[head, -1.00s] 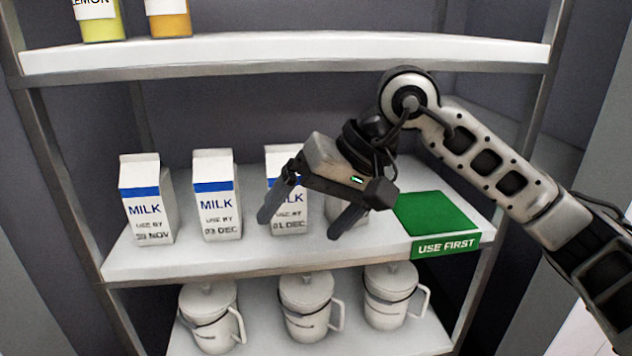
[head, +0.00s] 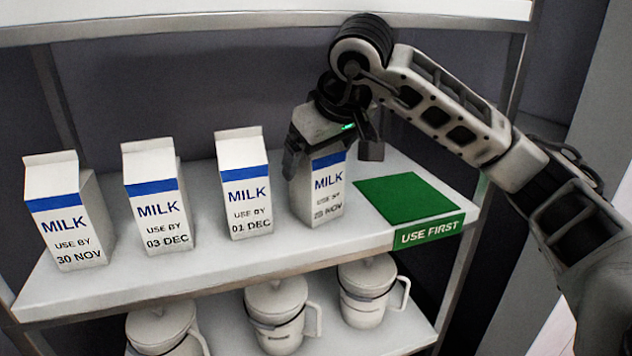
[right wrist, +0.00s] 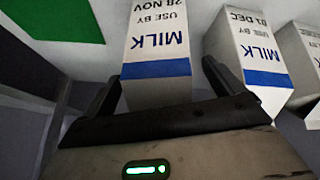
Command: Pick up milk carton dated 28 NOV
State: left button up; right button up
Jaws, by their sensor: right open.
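The milk carton dated 28 NOV (head: 326,192) stands upright on the middle shelf, rightmost of the cartons and just left of the green mat. Its top is hidden behind my right gripper (head: 331,158) in the head view. My right gripper is open, with one finger on each side of the carton's upper part. In the right wrist view, the carton (right wrist: 157,42) appears upside down between the two fingers (right wrist: 160,76), its 28 NOV date partly cut off at the frame's top. I cannot tell whether either finger touches it. My left gripper is not in view.
Cartons dated 01 DEC (head: 245,185), 03 DEC (head: 157,197) and 30 NOV (head: 65,212) stand in a row to the left. A green mat (head: 403,198) with a USE FIRST label lies bare at the right. White lidded jugs (head: 277,312) stand below; another shelf (head: 250,22) is overhead.

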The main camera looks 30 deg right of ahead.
jog(key=c, duration=2)
jog(key=shift+o, duration=0.2)
jog(key=shift+r, duration=0.1)
